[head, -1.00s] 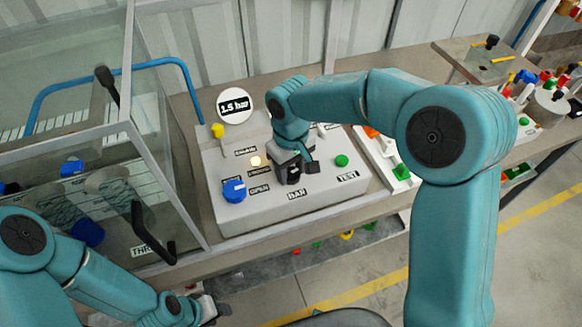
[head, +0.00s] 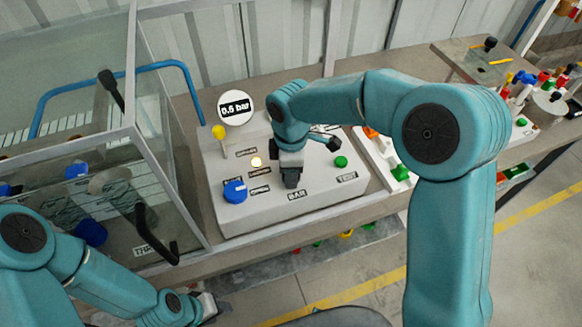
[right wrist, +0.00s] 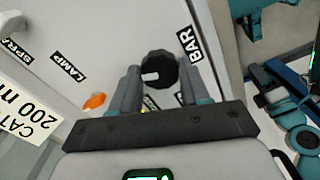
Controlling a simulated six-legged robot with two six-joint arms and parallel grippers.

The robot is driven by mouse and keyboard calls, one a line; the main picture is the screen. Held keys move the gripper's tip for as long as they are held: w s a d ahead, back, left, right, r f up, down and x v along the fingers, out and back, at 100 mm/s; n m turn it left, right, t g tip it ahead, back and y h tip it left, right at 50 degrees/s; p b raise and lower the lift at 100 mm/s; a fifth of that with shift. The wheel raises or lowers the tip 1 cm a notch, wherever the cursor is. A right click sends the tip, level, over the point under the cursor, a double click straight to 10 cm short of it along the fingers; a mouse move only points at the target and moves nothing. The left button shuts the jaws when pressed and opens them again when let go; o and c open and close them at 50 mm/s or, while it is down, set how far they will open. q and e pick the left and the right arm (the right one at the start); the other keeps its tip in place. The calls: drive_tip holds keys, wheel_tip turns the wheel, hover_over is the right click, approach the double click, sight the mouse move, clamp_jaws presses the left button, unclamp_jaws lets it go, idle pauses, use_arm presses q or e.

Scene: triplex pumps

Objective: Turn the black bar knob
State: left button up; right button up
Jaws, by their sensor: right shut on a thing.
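The black bar knob (right wrist: 160,68), round with a white mark, sits on the panel beside the BAR label (right wrist: 190,46) in the right wrist view. My right gripper (right wrist: 158,76) is shut on it, one finger on each side. In the head view my right gripper (head: 290,180) points down at the panel just above the BAR label (head: 297,196) and largely hides the knob. A round white gauge (head: 236,108) behind the panel reads 0.5 bar. My left gripper (head: 208,306) shows only in part at the bottom left; its fingers are unclear.
The pale panel (head: 260,215) also carries a blue knob (head: 235,191), a yellow-tipped lever (head: 219,132), a lit lamp (head: 256,162) and a green button (head: 341,162). A glass enclosure (head: 70,90) stands at left. Small coloured parts lie on the bench at right.

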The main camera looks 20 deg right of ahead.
drive_tip(key=shift+w+r+n+p, duration=0.1)
drive_tip(key=shift+n+p, duration=0.05)
drive_tip(key=shift+n, duration=0.75)
drive_tip(key=shift+r+n+p, duration=0.1)
drive_tip(key=shift+n+p, duration=0.05)
drive_tip(key=shift+n, duration=0.75)
drive_tip(key=o, duration=1.1)
drive_tip(key=shift+c, duration=0.2)
drive_tip(key=shift+f, duration=0.1)
wheel_tip(320, 180, up, 16)
drive_tip(key=shift+r, duration=0.2)
